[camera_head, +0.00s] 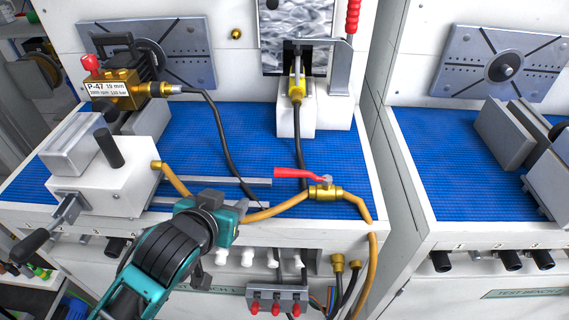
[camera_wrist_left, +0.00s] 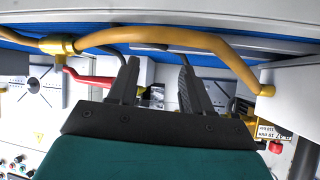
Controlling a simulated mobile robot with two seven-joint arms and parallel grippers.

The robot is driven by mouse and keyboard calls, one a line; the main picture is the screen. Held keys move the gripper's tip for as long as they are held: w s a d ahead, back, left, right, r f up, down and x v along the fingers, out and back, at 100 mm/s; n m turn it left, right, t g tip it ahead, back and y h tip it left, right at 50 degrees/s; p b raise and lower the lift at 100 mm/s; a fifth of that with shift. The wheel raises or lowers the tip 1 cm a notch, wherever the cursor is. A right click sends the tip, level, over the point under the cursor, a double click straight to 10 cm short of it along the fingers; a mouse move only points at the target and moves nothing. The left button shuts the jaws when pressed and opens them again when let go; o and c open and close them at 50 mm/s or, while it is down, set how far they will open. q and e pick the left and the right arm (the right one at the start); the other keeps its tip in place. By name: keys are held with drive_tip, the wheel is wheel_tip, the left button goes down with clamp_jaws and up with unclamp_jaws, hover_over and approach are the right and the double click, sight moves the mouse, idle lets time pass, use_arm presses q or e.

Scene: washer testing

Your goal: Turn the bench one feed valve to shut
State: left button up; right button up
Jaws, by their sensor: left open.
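The bench one feed valve (camera_head: 325,192) is a brass valve on the yellow hose at the front right of the left bench. Its red lever (camera_head: 297,173) points left from the valve stem, roughly in line with the valve body. In the left wrist view the brass valve (camera_wrist_left: 57,45) is at the upper left and the red lever (camera_wrist_left: 88,79) reaches toward one finger. My left gripper (camera_head: 244,208) is left of the valve, close to the hose and apart from the lever's grip in the head view. Its fingers (camera_wrist_left: 157,75) are spread with nothing held between them. My right gripper is out of view.
The yellow hose (camera_head: 280,209) runs from a white box (camera_head: 103,178) to the valve. A black cable (camera_head: 299,145) drops behind the lever. A brass pump (camera_head: 118,92) stands at the back left. Blue matting (camera_head: 245,130) is clear mid-bench. Red-tipped switches (camera_head: 276,307) sit below the front edge.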

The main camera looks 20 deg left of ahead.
use_arm(q)
drive_tip(key=w+d+r+t+h, duration=0.1)
drive_tip(key=w+r+t, duration=0.2)
drive_tip(key=r, duration=0.3)
drive_tip(key=w+d+r+m+t+h, duration=0.1)
drive_tip(key=w+r+t+h, duration=0.15)
drive_tip(key=r, duration=0.35)
drive_tip(key=w+d+r+t, duration=0.2)
drive_tip(key=r+t, duration=0.2)
drive_tip(key=r, duration=0.2)
drive_tip(key=s+d+r+m+h, duration=0.2)
drive_tip(key=d+r+m+h, duration=0.5)
drive_tip(key=h, duration=0.4)
drive_tip(key=s+d+r+m+g+h, duration=0.1)
drive_tip(key=s+d+m+g+h, duration=0.2)
drive_tip(key=m+g, duration=0.4)
drive_tip(key=s+d+r+m+g+h, duration=0.1)
drive_tip(key=d+m+g+h, duration=0.35)
drive_tip(key=m+g, duration=0.2)
drive_tip(key=n+g+y, duration=0.4)
drive_tip(key=n+y, duration=0.2)
drive_tip(key=y, duration=1.1)
approach(286, 170)
drive_tip(key=x, duration=0.9)
drive_tip(key=shift+b, duration=0.35)
